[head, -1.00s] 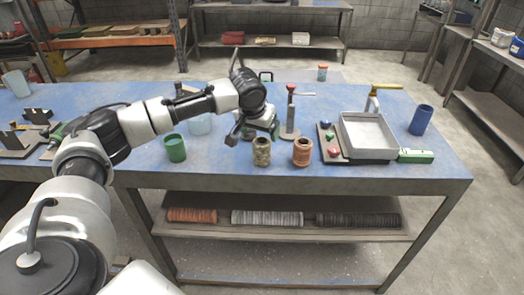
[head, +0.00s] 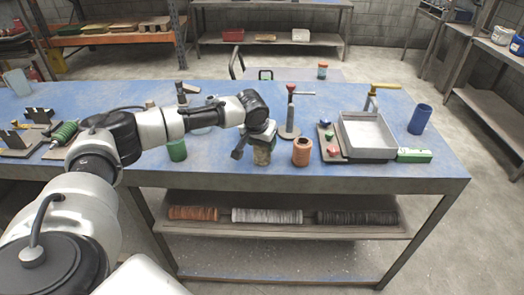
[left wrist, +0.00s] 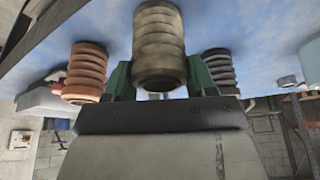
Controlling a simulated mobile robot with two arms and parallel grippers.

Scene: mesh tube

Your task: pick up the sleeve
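A khaki ribbed sleeve (head: 262,155) stands upright near the table's front edge. It fills the top middle of the left wrist view (left wrist: 159,45). My left gripper (head: 258,137) is down at this sleeve, with a green finger pad on each side of it in the left wrist view. The sleeve hides the pads' inner edges, so I cannot tell whether they press on it. A copper-orange ribbed sleeve (head: 302,152) stands just to the right, also seen in the left wrist view (left wrist: 86,72). A dark ribbed sleeve (left wrist: 218,70) shows there too. My right gripper is not in view.
A green cup (head: 177,150) stands left of the gripper. A grey tray (head: 368,155), a post on a round base (head: 290,131), a green-and-white box (head: 414,156) and a blue cup (head: 420,119) stand to the right. The table front (head: 230,182) is clear.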

